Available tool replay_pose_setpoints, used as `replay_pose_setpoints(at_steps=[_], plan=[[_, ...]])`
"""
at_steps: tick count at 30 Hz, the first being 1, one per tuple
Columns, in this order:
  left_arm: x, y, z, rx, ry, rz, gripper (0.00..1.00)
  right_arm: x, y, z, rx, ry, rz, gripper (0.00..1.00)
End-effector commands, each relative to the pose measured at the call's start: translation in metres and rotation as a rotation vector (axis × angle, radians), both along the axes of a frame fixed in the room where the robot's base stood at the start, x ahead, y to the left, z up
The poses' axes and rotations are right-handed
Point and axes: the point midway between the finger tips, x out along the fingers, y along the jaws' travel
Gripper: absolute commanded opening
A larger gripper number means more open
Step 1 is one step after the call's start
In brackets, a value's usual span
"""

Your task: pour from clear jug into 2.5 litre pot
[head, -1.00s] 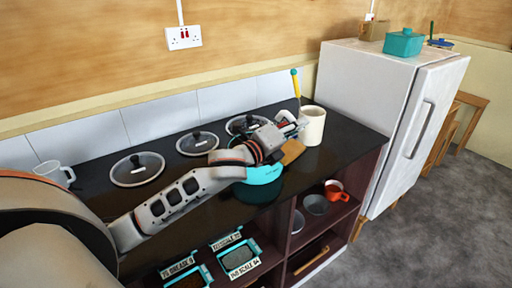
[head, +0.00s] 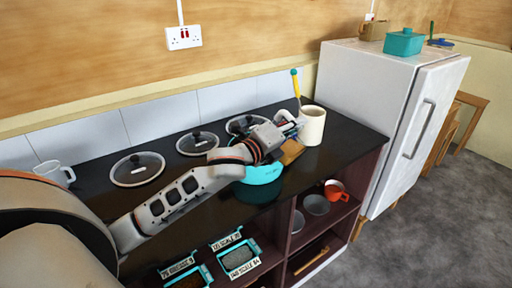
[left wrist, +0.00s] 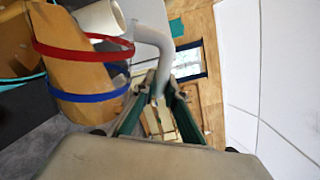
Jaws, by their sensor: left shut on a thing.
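My left gripper (head: 290,122) is above the far right edge of the turquoise pot (head: 262,173), which stands on the dark counter and is partly covered by my arm. In the left wrist view, the gripper (left wrist: 157,92) is shut on the pale handle of the clear jug (left wrist: 82,72). The jug has a red and a blue band, and a tan colour shows in or through it. In the head view the jug is mostly hidden by my gripper. I cannot tell its tilt, or whether anything flows. My right gripper is not in view.
Glass lids (head: 137,169) lie along the back. A pale jug (head: 54,172) stands far left. The white fridge (head: 375,100) bounds the counter's right.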

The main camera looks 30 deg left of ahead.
Motion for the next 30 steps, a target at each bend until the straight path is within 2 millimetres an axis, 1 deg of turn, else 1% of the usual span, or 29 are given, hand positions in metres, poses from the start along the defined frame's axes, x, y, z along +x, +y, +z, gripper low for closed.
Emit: replay_pose_setpoints(at_steps=[8,10,12,17,20,23,25,30], plan=[[0.0,-0.001,0.001,0.011,-0.005,-0.001,0.0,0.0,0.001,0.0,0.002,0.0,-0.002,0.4],[-0.003,-0.012,-0.003,0.136,-0.032,-0.004,0.0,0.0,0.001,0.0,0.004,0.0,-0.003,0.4],[-0.004,-0.017,-0.007,0.222,-0.051,-0.002,0.0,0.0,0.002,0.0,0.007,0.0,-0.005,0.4],[-0.004,-0.018,-0.009,0.242,-0.055,0.001,0.0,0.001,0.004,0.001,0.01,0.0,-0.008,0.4],[-0.005,-0.022,-0.011,0.294,-0.066,0.0,0.0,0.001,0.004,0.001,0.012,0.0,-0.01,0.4],[-0.006,-0.028,-0.016,0.383,-0.086,-0.001,0.0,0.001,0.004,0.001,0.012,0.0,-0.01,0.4],[-0.007,-0.034,-0.021,0.461,-0.101,-0.001,0.0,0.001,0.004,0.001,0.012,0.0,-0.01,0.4],[-0.01,-0.05,-0.036,0.592,-0.13,0.0,0.0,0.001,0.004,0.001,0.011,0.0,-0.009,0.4]])
